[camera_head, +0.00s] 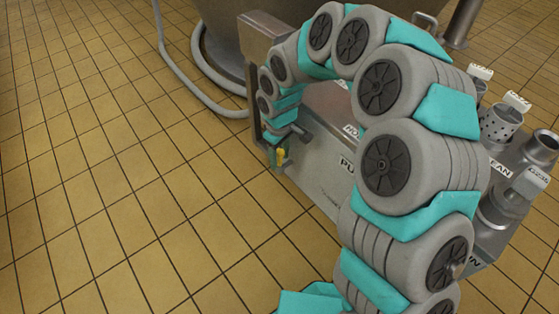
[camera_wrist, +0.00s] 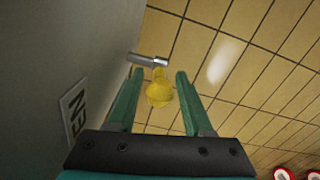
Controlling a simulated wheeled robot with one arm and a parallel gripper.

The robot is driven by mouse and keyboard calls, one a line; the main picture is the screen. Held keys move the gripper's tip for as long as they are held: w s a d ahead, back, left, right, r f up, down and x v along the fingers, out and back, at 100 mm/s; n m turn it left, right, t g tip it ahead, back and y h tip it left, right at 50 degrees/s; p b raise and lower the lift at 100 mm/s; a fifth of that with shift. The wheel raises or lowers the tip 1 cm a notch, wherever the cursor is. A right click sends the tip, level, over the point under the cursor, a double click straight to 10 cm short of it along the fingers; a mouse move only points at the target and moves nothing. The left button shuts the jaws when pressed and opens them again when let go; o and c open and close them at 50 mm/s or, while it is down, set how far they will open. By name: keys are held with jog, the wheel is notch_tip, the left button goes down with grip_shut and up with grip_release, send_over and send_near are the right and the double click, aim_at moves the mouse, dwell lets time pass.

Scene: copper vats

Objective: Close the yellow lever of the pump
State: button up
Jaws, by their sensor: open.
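The yellow lever (camera_wrist: 159,92) shows in the wrist view between the two green fingers of my gripper (camera_wrist: 158,76), with a gap on both sides. A short metal pipe stub (camera_wrist: 148,60) is at the lever's far end. My gripper is open, and I cannot tell how deep the lever sits between the fingers. In the head view the lever (camera_head: 281,154) is a small yellow spot at the left end of the grey metal pump (camera_head: 318,182). My gripper (camera_head: 280,148) is right by it, mostly hidden and too small to make out.
The pump's grey side wall (camera_wrist: 55,50) with a white label (camera_wrist: 74,112) stands close left of the fingers in the wrist view. A large vat (camera_head: 222,35) and a grey hose (camera_head: 185,75) are behind. The tiled floor (camera_head: 110,200) at left is clear.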

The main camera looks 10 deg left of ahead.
notch_tip(320, 180, down, 2)
jog(key=shift+f, duration=0.1)
grip_shut()
dwell(0.4)
dwell(1.1)
